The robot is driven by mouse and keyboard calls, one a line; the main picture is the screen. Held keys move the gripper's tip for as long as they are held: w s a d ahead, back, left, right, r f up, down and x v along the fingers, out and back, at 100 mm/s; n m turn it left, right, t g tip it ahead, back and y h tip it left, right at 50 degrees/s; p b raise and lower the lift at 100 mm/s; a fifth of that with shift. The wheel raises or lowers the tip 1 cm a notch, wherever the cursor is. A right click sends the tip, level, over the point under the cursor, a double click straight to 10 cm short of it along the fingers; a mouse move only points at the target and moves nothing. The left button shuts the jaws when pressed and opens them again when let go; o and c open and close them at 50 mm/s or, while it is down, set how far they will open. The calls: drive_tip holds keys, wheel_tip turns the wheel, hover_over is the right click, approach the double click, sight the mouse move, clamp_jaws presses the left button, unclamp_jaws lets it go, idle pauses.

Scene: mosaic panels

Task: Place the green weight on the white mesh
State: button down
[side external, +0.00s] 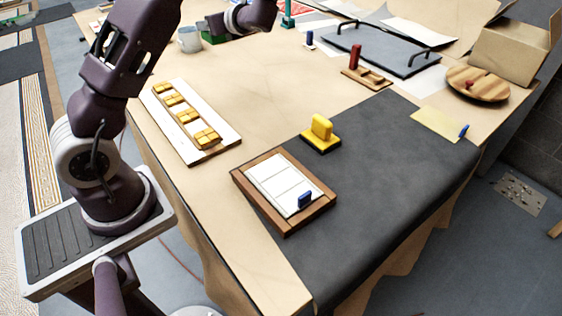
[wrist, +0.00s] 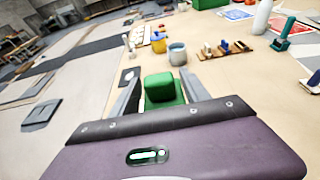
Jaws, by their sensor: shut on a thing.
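The green weight (wrist: 162,88), with a blocky grip on a wider base, sits between the two fingers of my gripper (wrist: 158,92) in the wrist view. My gripper is shut on it. In the side view my gripper (side external: 222,24) is at the top, with part of the green weight (side external: 208,38) showing beneath. Whether the weight touches the table is unclear. A white gridded panel in a brown wooden frame (side external: 283,186), which looks like the white mesh, lies on the dark mat. A small blue weight (side external: 304,200) stands on its near right corner.
A yellow weight (side external: 320,133) stands on the dark mat (side external: 400,170) behind the frame. A white board with yellow tiles (side external: 190,122) lies left of it. A grey cup (side external: 189,40) stands close to my gripper. A red-handled piece (side external: 356,58) and a round wooden board (side external: 478,84) are farther right.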

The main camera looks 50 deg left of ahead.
drive_tip(key=s+d+f+n+g+h, duration=0.1)
drive_tip(key=s+d+f+n+g, duration=0.3)
drive_tip(key=s, duration=0.4)
drive_tip(key=s+d+f+n+g+h, duration=0.3)
drive_tip(key=s+d+n+g+h, duration=0.3)
drive_tip(key=d, duration=0.3)
drive_tip(key=s+d+f+n+g+h, duration=0.3)
drive_tip(key=s+d+n+g+h, duration=0.2)
drive_tip(key=s+d+n+h, duration=0.25)
drive_tip(key=w+d+r+n+t+h, duration=0.2)
drive_tip(key=d+n+t+h, duration=0.1)
drive_tip(key=d+n+h, duration=0.4)
drive_tip(key=w+d+r+n+t+h, duration=0.1)
drive_tip(key=w+d+n+t+h, duration=0.2)
drive_tip(key=d, duration=0.6)
drive_tip(key=w+d+r+n+t+h, duration=0.5)
drive_tip(key=w+r+n+t, duration=0.2)
drive_tip(key=n+t, duration=0.15)
hover_over(282, 182)
wheel_tip(282, 182, down, 5)
drive_tip(key=shift+t, duration=0.25)
wheel_tip(282, 182, down, 9)
drive_tip(key=shift+f, duration=0.2)
